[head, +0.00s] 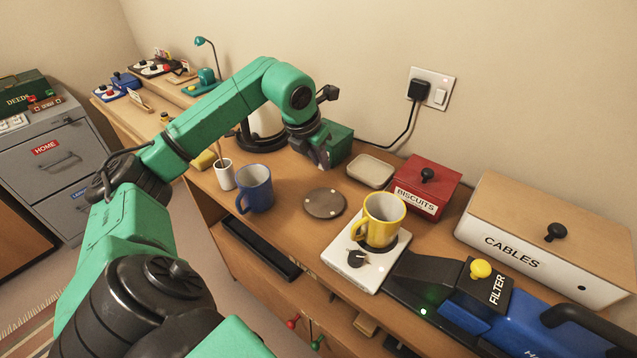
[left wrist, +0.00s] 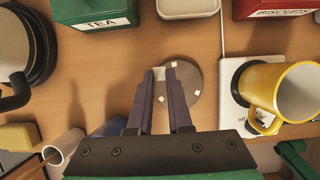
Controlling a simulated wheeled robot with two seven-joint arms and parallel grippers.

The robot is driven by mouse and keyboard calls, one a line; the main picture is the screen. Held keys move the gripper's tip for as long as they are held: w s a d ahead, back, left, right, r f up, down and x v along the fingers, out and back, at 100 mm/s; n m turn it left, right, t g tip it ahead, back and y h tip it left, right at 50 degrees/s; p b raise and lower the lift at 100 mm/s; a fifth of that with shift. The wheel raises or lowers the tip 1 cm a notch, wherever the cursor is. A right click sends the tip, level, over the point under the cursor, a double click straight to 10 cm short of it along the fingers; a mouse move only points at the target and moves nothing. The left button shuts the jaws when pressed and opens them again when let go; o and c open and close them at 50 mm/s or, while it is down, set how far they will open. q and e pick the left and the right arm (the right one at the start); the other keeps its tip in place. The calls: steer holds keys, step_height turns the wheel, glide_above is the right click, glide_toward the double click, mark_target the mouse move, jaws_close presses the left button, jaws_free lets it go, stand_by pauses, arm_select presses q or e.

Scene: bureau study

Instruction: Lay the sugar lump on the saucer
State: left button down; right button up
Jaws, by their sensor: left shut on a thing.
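My left gripper (head: 322,163) reaches in over the desk, pointing down. In the left wrist view its two dark fingers are shut on a small white block, the sugar lump (left wrist: 159,73). The lump is hidden in the head view. A shallow cream dish (head: 370,170) lies farther back. I cannot tell for certain which of these two is the saucer. My right gripper is not in view.
A blue mug (head: 254,190) and a white cup (head: 224,175) stand left of the disc. A yellow mug (head: 380,221) stands on a white scale-like plate (head: 345,262) to its right. A green tea box (left wrist: 97,12) and a red biscuits box (head: 425,187) stand behind.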

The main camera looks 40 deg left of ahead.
mark_target(323, 189)
arm_select(q)
step_height(323, 189, down, 7)
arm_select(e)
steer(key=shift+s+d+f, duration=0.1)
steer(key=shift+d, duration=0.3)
arm_select(q)
steer(key=shift+f, duration=0.1)
steer(key=c, duration=0.8)
jaws_free()
steer(key=shift+c, duration=0.2)
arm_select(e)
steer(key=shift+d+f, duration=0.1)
